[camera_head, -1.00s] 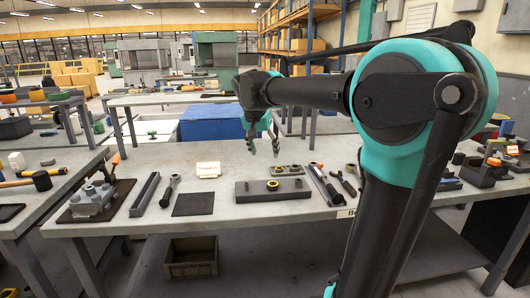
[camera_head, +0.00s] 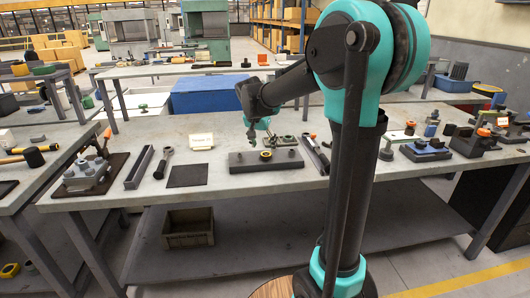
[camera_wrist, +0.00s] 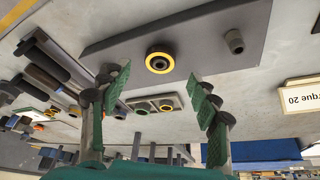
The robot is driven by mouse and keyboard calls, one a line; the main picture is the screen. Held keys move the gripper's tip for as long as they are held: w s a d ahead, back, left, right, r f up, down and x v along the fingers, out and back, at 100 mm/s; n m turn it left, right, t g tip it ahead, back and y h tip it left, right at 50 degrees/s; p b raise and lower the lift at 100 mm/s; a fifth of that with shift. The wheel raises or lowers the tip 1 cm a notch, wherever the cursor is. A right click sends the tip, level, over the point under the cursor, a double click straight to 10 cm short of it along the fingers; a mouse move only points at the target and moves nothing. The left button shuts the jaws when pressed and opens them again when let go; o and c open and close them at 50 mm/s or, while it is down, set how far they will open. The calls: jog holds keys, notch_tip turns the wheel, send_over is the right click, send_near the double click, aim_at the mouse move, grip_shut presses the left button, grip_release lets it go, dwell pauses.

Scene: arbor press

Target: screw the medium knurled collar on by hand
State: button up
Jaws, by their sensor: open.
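A long grey plate (camera_head: 245,164) lies on the workbench. A yellow-ringed round piece with a dark centre (camera_head: 266,156) sits at its middle. It also shows in the wrist view (camera_wrist: 159,60), with a short grey post (camera_wrist: 234,41) to its right on the plate. A small board (camera_wrist: 143,106) beyond the plate carries round pieces, one yellow-rimmed; it is also in the head view (camera_head: 284,141). I cannot tell which piece is the medium collar. My gripper (camera_wrist: 160,100) is open and empty, its green-padded fingers spread, apart from the yellow-ringed piece. In the head view my gripper (camera_head: 260,138) is above the plate's back edge.
A dark flat mat (camera_head: 187,176), a ratchet-like tool (camera_head: 163,162) and a grey channel (camera_head: 139,167) lie left of the plate. A white label card (camera_head: 201,141) stands behind. Long tools (camera_head: 316,154) lie close on the right. Bare bench top lies in front.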

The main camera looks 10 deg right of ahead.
aim_at(266, 154)
jog(key=shift+x, duration=2.35)
jog(key=shift+r, duration=0.1)
jog(key=shift+c, duration=0.6)
jog(key=c, duration=1.3)
